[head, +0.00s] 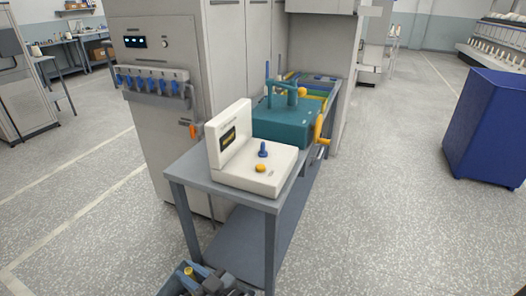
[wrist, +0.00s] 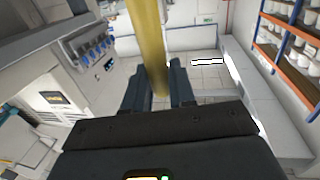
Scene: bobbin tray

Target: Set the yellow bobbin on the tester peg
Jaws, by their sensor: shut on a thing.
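The yellow bobbin (wrist: 150,45) is a long yellow column in the wrist view, running up out of the picture. My gripper (wrist: 158,88) is shut on it, with a dark finger on each side. The tester (head: 237,172) is a white unit with an upright display panel on the near end of the bench. Its blue peg (head: 263,149) stands upright and bare on the tester's base. In the head view my arm's end shows low at the bottom edge, below and in front of the bench; the bobbin's lower end is hidden in the wrist view.
A yellow-orange button (head: 260,168) sits in front of the peg. A teal machine (head: 282,122) with a yellow handle stands behind the tester on the grey bench (head: 190,172). A tall cabinet (head: 157,75) stands to the left, and a blue bin (head: 487,125) on the right. The floor between is clear.

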